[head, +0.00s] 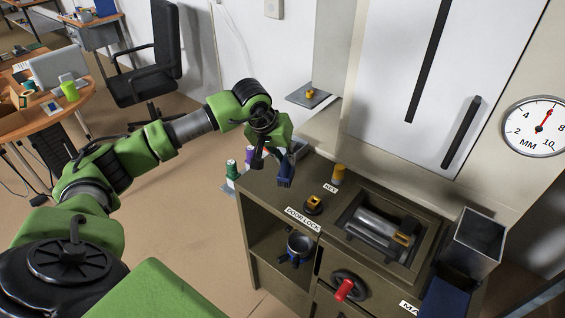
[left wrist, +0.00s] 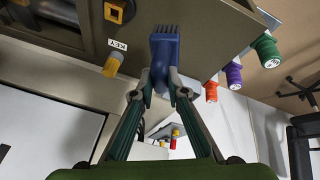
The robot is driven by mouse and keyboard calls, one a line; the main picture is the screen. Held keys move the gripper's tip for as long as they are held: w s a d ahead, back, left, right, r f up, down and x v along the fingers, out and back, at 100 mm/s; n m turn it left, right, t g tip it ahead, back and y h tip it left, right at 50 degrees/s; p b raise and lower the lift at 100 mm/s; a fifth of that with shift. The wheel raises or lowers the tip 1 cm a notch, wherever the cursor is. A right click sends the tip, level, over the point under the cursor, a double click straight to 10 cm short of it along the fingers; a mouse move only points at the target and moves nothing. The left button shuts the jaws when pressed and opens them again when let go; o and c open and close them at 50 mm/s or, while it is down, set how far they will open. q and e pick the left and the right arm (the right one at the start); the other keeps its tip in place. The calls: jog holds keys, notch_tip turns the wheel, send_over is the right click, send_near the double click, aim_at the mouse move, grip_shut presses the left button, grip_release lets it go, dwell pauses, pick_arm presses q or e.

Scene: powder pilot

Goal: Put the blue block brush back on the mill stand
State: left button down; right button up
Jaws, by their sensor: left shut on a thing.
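The blue block brush (head: 286,172) is in my left gripper (head: 273,158), held by its handle above the left back corner of the mill stand. In the left wrist view the brush (left wrist: 165,50) points away from the fingers, bristles outward, and both fingers of the left gripper (left wrist: 163,85) close on its lower end. The mill stand (head: 262,194) is a dark olive cabinet with a bare top around the brush. I cannot tell whether the brush touches the top. My right gripper is not in view.
A metal bin (head: 480,240) is at the right.

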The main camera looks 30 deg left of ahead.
pick_arm(q)
jog(key=shift+w+a+f, duration=0.3)
jog(key=shift+a+f, duration=0.05)
jog(key=shift+f, duration=0.15)
jog(key=shift+w+a+f, duration=0.25)
jog(key=shift+a+f, duration=0.05)
jog(key=shift+f, duration=0.2)
notch_tip(320, 180, down, 3)
jog(key=shift+a+p, duration=0.1)
jog(key=shift+p, duration=1.15)
jog(key=shift+f, duration=0.2)
jog(key=shift+f+b, duration=0.2)
jog(key=shift+b, duration=0.15)
jog(key=c, duration=2)
grip_release()
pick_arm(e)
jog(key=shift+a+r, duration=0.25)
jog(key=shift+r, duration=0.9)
pick_arm(q)
jog(key=shift+r, duration=0.1)
